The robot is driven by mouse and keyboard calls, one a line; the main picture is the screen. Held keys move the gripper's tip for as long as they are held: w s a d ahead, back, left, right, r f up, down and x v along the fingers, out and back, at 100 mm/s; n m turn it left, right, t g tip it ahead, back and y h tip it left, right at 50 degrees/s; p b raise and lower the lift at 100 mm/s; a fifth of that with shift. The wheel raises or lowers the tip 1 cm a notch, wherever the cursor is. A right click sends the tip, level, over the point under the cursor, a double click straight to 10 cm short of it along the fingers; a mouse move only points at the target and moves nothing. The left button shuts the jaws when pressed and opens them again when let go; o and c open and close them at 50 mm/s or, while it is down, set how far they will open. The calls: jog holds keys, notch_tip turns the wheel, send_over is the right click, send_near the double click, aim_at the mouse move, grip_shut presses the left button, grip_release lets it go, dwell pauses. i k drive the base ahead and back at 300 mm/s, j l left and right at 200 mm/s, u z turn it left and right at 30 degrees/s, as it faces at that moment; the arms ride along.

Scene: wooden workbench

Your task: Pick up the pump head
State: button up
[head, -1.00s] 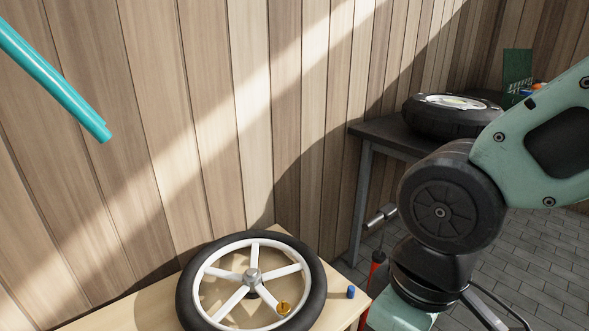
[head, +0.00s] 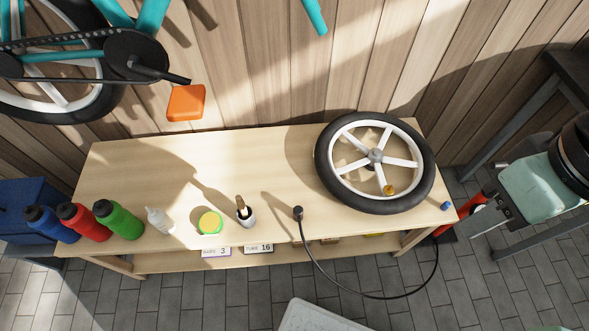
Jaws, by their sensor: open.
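The pump head (head: 298,213) is a small dark piece at the end of a black hose. It stands at the front edge of the wooden workbench (head: 130,180), left of the wheel. The hose (head: 350,290) hangs off the front of the bench and loops right to the red pump (head: 447,229) on the floor, partly hidden by my arm. My gripper (head: 482,212) is at the right of the head view, beyond the bench's right end and well away from the pump head. It is open and empty.
A dark brush cup (head: 245,215), a green-yellow tub (head: 210,222) and several bottles (head: 120,220) line the front edge leftward. A bicycle hangs above.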

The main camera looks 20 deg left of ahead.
aim_at(297, 210)
jog(key=u, duration=1.15)
